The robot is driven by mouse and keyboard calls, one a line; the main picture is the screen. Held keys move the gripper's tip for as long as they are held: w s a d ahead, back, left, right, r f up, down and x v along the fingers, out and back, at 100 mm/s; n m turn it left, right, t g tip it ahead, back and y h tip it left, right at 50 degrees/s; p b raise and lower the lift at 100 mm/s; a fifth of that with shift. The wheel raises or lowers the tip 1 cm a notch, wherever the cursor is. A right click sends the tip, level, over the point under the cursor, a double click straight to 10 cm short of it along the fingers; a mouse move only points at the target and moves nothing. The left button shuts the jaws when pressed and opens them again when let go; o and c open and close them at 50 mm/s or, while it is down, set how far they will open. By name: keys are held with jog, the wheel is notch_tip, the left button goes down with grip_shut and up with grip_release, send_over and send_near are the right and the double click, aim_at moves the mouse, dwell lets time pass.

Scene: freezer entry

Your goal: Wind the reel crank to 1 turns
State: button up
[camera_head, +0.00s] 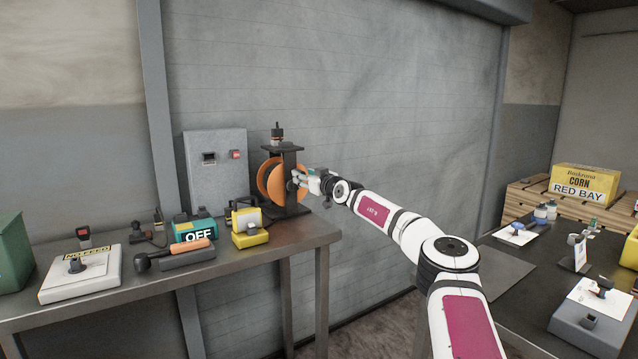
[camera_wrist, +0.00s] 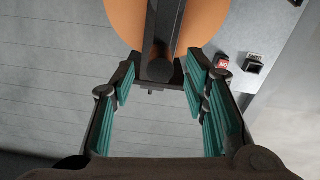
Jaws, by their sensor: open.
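The orange reel (camera_head: 268,179) stands in a dark upright frame (camera_head: 290,160) at the right end of the left bench. In the wrist view the orange reel (camera_wrist: 211,22) fills the top, behind a dark vertical bar (camera_wrist: 167,22). A dark rounded part (camera_wrist: 158,69), apparently the crank handle, sits at the bar's lower end. My gripper (camera_head: 298,179) is at the reel's right side. In the wrist view my gripper (camera_wrist: 160,80) is open, its green-padded fingers on either side of the rounded part. I cannot tell whether they touch it. The head view mostly hides the crank behind my gripper.
A grey wall box (camera_head: 215,160) is behind the reel to the left. An "OFF" box (camera_head: 194,231), a yellow device (camera_head: 249,226) and an orange-handled tool (camera_head: 185,250) lie on the bench (camera_head: 290,243). A second table (camera_head: 520,305) stands at the right.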

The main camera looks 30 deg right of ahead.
jog(key=s, duration=0.9)
jog(key=shift+d, duration=0.2)
dwell(0.3)
